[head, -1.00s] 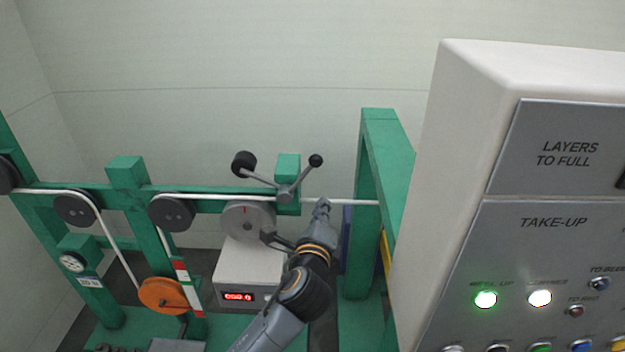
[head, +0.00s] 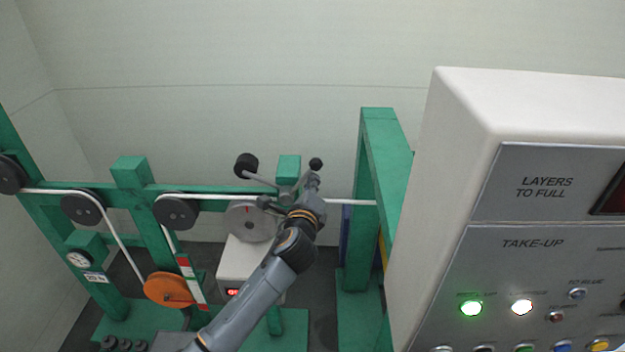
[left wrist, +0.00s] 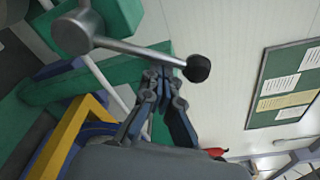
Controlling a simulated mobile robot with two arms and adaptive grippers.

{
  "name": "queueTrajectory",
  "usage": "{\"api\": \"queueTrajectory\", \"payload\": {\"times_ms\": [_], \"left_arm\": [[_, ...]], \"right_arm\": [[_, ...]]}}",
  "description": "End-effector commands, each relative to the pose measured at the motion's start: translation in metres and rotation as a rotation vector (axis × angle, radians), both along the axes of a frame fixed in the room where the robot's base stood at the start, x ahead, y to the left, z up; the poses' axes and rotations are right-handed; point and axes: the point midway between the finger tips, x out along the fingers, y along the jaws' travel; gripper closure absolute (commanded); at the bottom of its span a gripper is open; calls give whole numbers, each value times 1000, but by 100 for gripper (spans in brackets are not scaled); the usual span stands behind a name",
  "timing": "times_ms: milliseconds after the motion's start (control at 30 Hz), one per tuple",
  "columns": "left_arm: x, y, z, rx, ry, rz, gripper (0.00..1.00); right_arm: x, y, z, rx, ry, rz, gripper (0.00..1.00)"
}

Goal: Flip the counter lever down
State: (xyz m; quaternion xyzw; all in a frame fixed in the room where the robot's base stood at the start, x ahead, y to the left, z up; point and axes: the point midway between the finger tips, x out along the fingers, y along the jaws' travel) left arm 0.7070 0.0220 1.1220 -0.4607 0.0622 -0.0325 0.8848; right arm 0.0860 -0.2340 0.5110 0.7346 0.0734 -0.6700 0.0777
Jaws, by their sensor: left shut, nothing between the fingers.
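The counter lever is a grey arm on a hub, with a black ball knob (head: 316,164) raised at its right end and a black cylindrical weight (head: 246,165) at its left end. Below it is a grey measuring wheel (head: 248,222). My left gripper (head: 311,180) is shut and empty, just below the knob, and partly hides the lever arm. In the left wrist view the fingertips (left wrist: 165,76) are close to the metal rod, beside the black knob (left wrist: 198,68); whether they touch cannot be told. My right gripper is not in view.
A white counter box (head: 230,265) with a red display stands below the wheel, partly behind my left arm. A green frame (head: 372,190) stands to the right. The large control panel (head: 410,230) fills the right side. A white cable runs past the lever.

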Motion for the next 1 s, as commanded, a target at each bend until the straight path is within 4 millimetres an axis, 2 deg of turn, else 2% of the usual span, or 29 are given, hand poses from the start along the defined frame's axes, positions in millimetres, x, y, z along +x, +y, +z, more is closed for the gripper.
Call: {"api": "queueTrajectory", "payload": {"times_ms": [333,1000], "left_arm": [[0,1,0,-12,0,0,100],[0,12,10,-159,-2,3,100]], "right_arm": [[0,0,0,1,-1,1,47],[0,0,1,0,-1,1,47]]}}
